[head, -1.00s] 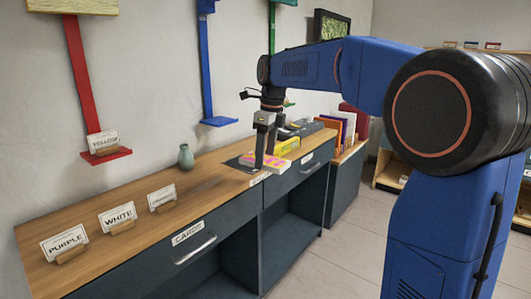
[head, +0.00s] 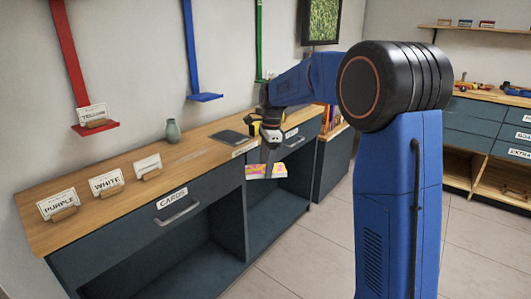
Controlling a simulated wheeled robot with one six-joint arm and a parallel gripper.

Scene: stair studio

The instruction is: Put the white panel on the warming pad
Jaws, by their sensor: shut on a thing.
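My gripper (head: 268,166) points down in front of the counter's edge, shut on a flat pink-and-yellow piece (head: 257,172) that shows on both sides of the fingers. The piece hangs clear of the counter, before the open lower bay. A dark flat pad (head: 230,137) lies bare on the counter top, behind and left of my gripper; it may be the warming pad, but I see no label on it. I cannot make out a plain white panel.
The wooden counter (head: 95,216) carries small signs, among them PURPLE (head: 59,203) and WHITE (head: 105,181), and a green vase (head: 172,132). A CARDS drawer (head: 178,205) is shut below. Coloured wall brackets hang above. The floor (head: 320,250) is clear in front.

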